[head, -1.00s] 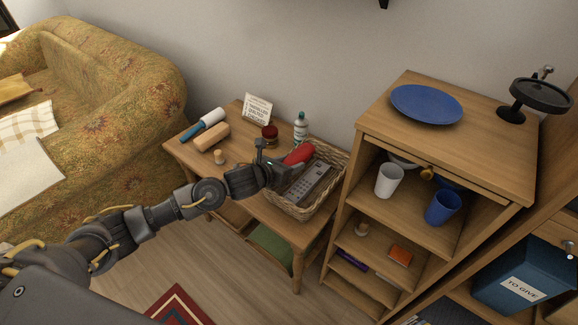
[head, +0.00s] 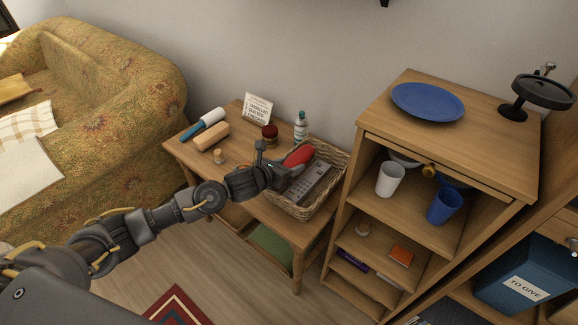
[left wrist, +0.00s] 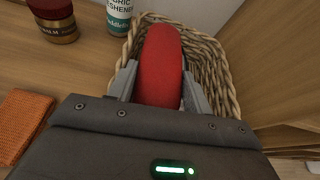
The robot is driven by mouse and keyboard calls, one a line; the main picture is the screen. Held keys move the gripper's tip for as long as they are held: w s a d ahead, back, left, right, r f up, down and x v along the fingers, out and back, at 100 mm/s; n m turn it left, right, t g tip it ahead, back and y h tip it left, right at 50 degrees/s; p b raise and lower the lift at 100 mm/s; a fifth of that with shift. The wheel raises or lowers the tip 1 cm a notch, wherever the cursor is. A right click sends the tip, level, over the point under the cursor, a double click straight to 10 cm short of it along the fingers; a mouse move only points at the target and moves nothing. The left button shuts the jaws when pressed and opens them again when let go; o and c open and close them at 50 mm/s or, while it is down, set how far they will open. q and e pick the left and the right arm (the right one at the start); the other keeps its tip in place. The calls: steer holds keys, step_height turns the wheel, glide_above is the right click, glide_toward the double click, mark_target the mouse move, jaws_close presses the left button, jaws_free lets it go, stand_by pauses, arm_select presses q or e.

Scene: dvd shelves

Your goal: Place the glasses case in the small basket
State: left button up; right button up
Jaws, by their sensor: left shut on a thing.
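The red glasses case (head: 299,156) is between the fingers of my left gripper (head: 287,166), which is shut on it. In the left wrist view the case (left wrist: 160,65) is a long red rounded shape, with a finger of my gripper (left wrist: 157,88) on each side. It is over the small wicker basket (head: 329,191), whose rim (left wrist: 213,48) surrounds it in the left wrist view. I cannot tell whether the case touches the basket's bottom. A grey remote-like object (head: 311,182) lies in the basket. My right gripper is out of view.
On the side table (head: 249,179) stand a spray bottle (head: 301,128), a red-lidded jar (head: 270,134), a sign (head: 257,108), a tan case-like object (head: 212,136) and a lint roller (head: 202,125). An orange cloth (left wrist: 22,118) lies beside the basket. A wooden shelf (head: 487,147) rises close on the right.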

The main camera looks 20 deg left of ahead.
arm_select(q)
steer(key=shift+s+f, duration=0.2)
steer(key=shift+f, duration=0.4)
steer(key=o, duration=0.7)
steer(key=shift+s+f, duration=0.1)
steer(key=shift+f, duration=0.05)
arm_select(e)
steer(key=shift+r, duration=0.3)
arm_select(q)
steer(key=shift+r, duration=0.25)
steer(key=shift+s+a+r+p, duration=0.2)
steer(key=shift+r+p, duration=0.25)
steer(key=shift+p, duration=0.2)
steer(key=v, duration=1.1)
steer(key=shift+r, duration=0.45)
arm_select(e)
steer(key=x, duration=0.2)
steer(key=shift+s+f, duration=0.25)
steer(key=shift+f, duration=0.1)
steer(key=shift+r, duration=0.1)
